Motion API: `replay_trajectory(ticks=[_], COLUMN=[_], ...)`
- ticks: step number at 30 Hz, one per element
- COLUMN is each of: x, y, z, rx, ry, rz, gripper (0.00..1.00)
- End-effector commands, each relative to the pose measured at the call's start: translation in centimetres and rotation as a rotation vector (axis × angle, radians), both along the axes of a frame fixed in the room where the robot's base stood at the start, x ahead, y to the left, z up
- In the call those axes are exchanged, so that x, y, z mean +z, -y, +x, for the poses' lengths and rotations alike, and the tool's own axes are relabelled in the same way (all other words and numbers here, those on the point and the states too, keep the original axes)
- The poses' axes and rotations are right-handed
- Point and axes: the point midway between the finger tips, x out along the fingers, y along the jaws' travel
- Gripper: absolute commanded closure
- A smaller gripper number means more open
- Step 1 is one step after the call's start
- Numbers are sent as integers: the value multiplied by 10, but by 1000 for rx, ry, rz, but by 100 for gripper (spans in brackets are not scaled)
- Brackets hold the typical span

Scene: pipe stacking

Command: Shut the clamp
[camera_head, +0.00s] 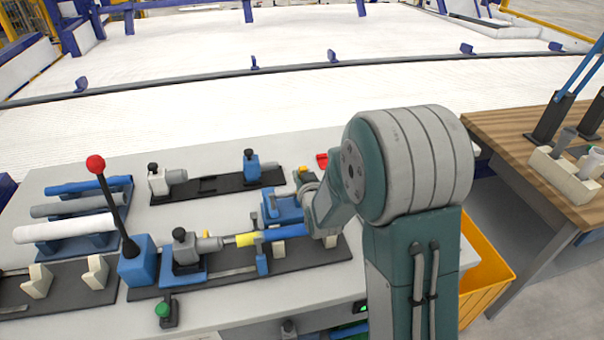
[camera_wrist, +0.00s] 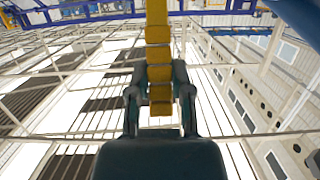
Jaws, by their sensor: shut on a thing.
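In the wrist view my gripper (camera_wrist: 160,100) is shut on a ridged yellow bar (camera_wrist: 158,42), which looks like a handle. In the head view my wrist (camera_head: 308,184) is at the right end of the black fixture, beside a blue clamp block (camera_head: 283,207). My arm hides part of this area, so I cannot tell the clamp's exact position. A blue pipe (camera_head: 283,232) with a yellow section (camera_head: 247,239) lies along the fixture. Its left end meets a grey fitting on a blue base (camera_head: 183,279).
A lever with a red knob (camera_head: 95,165) stands on a blue box at the left. A second black fixture (camera_head: 215,185) is at the back. A yellow bin (camera_head: 487,287) and a wooden table (camera_head: 510,135) are at right.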

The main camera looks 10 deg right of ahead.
Motion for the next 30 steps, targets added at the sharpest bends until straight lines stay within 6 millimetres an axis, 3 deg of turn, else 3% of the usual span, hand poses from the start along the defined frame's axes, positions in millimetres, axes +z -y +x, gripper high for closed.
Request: replay_trajectory(ticks=[9,10,12,24,30], x=[-6,-6,-5,-2,5], y=[-1,-1,-1,0,-1], z=[-2,-2,-2,-3,-31], rx=[2,2,2,0,1], ry=[-16,-17,-15,-6,-6], rz=[-1,-1,-1,0,-1], gripper=[100,64,37,37,37])
